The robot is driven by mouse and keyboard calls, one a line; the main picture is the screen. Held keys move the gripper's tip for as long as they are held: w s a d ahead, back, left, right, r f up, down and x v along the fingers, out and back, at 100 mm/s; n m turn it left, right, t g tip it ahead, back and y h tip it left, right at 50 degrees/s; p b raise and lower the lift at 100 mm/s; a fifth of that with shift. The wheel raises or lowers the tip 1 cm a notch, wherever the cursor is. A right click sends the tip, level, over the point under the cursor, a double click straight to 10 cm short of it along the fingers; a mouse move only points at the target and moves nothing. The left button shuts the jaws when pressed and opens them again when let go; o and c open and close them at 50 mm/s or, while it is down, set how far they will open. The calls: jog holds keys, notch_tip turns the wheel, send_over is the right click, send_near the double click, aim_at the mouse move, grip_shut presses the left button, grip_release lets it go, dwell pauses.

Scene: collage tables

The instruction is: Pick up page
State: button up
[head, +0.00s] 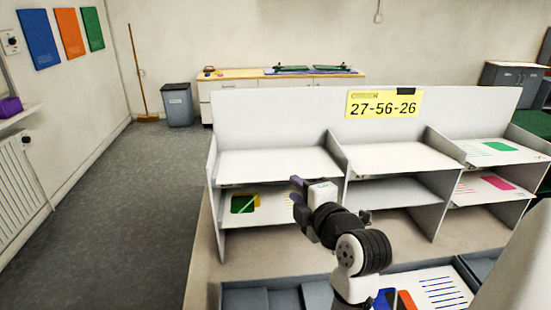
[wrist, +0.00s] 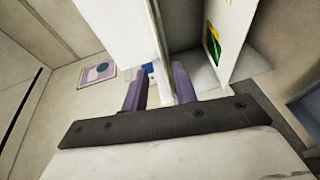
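My gripper (head: 297,190) is in front of the lower left compartment of a grey sorting shelf. In the wrist view its two purple fingers (wrist: 160,75) are apart, with nothing held between them. A page with a green shape (head: 262,205) lies in that compartment, partly hidden by my gripper and arm. A page with green and yellow (wrist: 214,45) shows right of the fingers in the wrist view, apart from them. Other pages lie in the upper right compartment (head: 500,152) and lower right compartment (head: 490,187). A page with blue lines (head: 440,289) lies in a front tray.
The shelf's upper left (head: 275,163) and upper middle (head: 400,157) compartments look empty. Upright dividers (head: 335,150) separate the compartments. A yellow sign reading 27-56-26 (head: 383,104) is on the back panel. A bin (head: 178,105) and broom stand far left, beyond open floor.

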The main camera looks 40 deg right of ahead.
aim_at(284, 179)
jog(key=p+x, duration=0.3)
jog(key=x, duration=0.3)
jog(key=shift+w+f, duration=0.15)
jog(key=shift+w, duration=0.2)
grip_shut()
